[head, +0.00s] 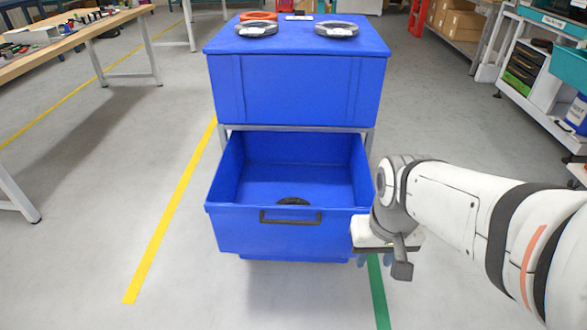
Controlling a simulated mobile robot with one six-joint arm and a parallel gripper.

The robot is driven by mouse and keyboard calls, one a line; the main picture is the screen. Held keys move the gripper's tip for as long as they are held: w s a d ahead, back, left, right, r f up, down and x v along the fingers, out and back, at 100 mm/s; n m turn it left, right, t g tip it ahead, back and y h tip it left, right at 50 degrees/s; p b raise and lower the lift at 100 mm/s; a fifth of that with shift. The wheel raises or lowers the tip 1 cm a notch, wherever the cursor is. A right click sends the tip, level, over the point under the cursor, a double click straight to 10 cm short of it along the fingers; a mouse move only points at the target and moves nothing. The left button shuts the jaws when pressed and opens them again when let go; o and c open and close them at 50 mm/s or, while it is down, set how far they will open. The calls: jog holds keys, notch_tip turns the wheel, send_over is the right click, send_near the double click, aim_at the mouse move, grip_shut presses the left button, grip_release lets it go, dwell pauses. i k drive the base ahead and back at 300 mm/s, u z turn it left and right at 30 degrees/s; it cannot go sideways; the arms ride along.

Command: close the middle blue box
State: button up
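The middle blue box (268,238) is a drawer pulled out toward me from under a larger blue box (298,88). It has a dark handle (290,216) on its front, and a dark round reel (293,201) lies inside near the front wall. My gripper (376,262) points down at the drawer's front right corner, close to its right side. I cannot tell whether it touches the drawer. Its fingers are mostly hidden behind the wrist, and I cannot see whether they are apart.
A workbench (70,40) stands at the left and a shelf unit (540,85) at the right. The floor in front of the drawer is clear, with yellow (170,215) and green (379,295) lines.

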aim_at(256, 170)
jog(key=z, duration=0.05)
jog(key=k, duration=0.4)
jog(key=u, duration=0.45)
jog(key=i, duration=1)
jog(key=k, duration=1)
jog(key=z, duration=0.3)
jog(key=i, duration=1)
jog(key=u, duration=0.9)
